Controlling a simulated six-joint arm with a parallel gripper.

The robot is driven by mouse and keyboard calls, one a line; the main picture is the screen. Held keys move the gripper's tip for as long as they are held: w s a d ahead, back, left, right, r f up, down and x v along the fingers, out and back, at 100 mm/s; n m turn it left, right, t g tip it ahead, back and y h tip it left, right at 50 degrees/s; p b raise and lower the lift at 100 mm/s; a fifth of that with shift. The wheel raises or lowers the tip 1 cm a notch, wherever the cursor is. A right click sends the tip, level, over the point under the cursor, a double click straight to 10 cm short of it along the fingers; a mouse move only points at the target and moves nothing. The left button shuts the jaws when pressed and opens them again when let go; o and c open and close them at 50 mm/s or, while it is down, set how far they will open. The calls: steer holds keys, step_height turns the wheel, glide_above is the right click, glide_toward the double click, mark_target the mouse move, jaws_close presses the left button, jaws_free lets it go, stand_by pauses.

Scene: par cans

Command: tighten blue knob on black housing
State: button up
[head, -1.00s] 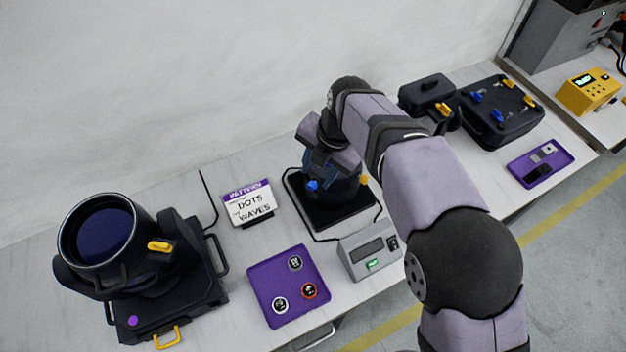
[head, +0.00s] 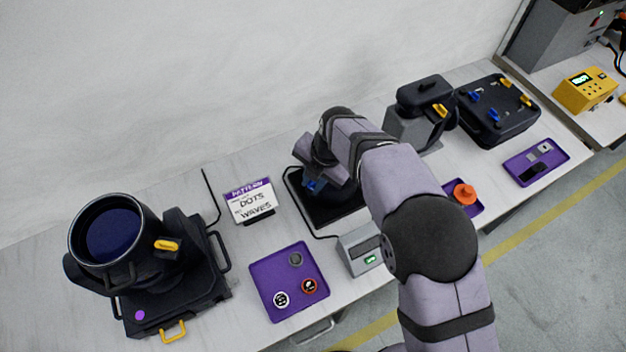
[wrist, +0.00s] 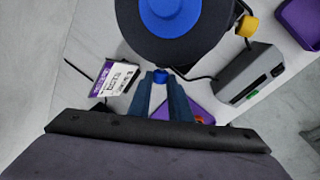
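The black housing (wrist: 205,42) is round, with a blue disc (wrist: 170,15) on top, at the top of the wrist view. The blue knob (wrist: 160,76) is on the near side of the housing, between my gripper's (wrist: 161,80) fingertips. It fills the gap, and the fingers look shut on it. A yellow knob (wrist: 246,26) sits at the housing's right side. In the head view, my gripper (head: 315,182) and wrist hide most of the housing. Something blue shows there, beside the fingers, above a black base plate (head: 320,214).
A grey meter box (head: 357,255) stands close to the housing. A pattern sign (head: 250,200) and a purple tray (head: 265,302) with round discs lie to the left. A large black can (head: 115,235) stands far left. An orange knob (head: 464,192) lies at the right.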

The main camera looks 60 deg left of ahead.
jaws_close()
steer(key=b, duration=0.3)
steer(key=shift+f+y, duration=0.25)
steer(key=shift+y, duration=0.05)
steer(key=shift+w+b, duration=0.1)
steer(key=shift+b, duration=0.5)
